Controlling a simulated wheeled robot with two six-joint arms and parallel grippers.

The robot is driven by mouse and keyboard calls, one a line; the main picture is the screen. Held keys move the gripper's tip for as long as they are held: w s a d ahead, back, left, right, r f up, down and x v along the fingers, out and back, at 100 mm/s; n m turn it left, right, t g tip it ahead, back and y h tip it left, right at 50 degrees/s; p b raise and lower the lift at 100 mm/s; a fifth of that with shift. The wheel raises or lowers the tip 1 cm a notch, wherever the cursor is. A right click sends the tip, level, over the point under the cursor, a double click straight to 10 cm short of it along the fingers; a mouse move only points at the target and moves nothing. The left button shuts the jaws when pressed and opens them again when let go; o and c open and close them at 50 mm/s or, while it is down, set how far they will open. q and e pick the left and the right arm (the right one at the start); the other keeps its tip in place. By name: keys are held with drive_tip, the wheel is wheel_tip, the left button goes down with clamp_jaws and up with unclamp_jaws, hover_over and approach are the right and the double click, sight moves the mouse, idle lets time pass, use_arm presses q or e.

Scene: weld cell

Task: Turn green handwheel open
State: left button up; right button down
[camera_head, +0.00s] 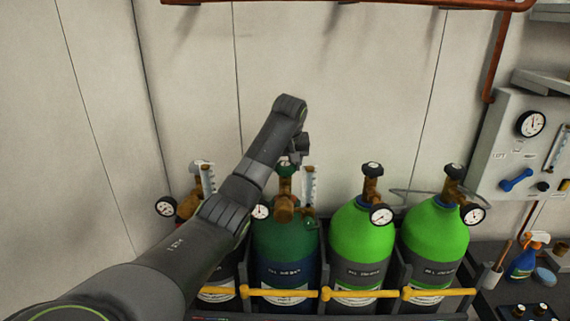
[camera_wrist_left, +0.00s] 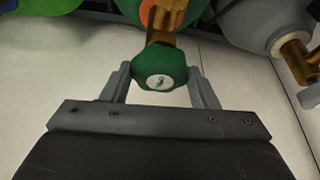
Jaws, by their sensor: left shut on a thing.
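The green handwheel (camera_wrist_left: 162,66) sits on the brass valve (camera_wrist_left: 161,17) in the left wrist view, with a white mark on its face. It also shows in the head view (camera_head: 286,169), on top of the dark green cylinder (camera_head: 285,241), partly behind my arm. My left gripper (camera_wrist_left: 161,82) has one finger on each side of the handwheel and is shut on it. In the head view my left gripper (camera_head: 297,152) is above the valve, mostly hidden by its own wrist. My right gripper is in neither view.
Two bright green cylinders (camera_head: 361,238) with black knobs and gauges stand to the right; another stands left, mostly behind my arm. A rack with a yellow bar (camera_head: 363,294) runs in front. A gauge panel (camera_head: 502,150) is at the right. A copper pipe (camera_head: 400,3) runs above.

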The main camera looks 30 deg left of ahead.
use_arm(q)
drive_tip(key=n+g, duration=0.1)
drive_tip(key=n, duration=0.2)
drive_tip(key=n+g+y, duration=0.1)
drive_tip(key=n, duration=0.2)
drive_tip(key=shift+w+r, duration=0.1)
drive_tip(key=shift+w, duration=0.1)
drive_tip(key=shift+d, duration=0.1)
idle(0.4)
drive_tip(key=o, duration=1)
